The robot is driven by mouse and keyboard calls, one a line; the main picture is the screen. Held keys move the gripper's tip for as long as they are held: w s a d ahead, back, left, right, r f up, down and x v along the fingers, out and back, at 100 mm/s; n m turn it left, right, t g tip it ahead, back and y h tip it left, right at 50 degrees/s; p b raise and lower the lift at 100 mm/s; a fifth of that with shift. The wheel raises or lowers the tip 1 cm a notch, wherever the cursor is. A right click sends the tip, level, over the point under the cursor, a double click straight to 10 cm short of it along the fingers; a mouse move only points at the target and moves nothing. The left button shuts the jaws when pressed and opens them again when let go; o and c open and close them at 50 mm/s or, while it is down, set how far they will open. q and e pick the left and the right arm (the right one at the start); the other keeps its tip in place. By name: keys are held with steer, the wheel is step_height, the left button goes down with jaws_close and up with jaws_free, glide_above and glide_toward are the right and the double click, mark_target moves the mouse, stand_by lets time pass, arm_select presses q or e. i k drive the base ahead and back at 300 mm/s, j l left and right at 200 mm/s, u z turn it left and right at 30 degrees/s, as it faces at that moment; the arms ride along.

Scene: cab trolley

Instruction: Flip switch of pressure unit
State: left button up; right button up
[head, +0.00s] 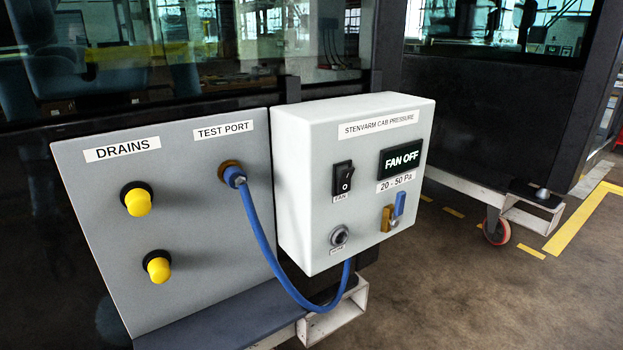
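The pressure unit (355,240) is a white box labelled "STENVARM CAB PRESSURE", mounted at the right of a grey panel. Its black rocker switch (343,178) sits on the front face above a "FAN" label. A valve with a blue lever (399,205) and a brass body sits at the lower right of the face. A round port (339,236) is at the lower left. Neither gripper shows in the head view.
The grey panel (100,215) carries two yellow drain caps, the upper (138,202) and the lower (158,269). A blue hose (262,240) hangs in a loop from the test port to beneath the box. A castor wheel (497,232) stands at the right. Open floor lies right of the box.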

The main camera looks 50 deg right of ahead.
mark_target(344, 182)
steer(key=z, duration=1.65)
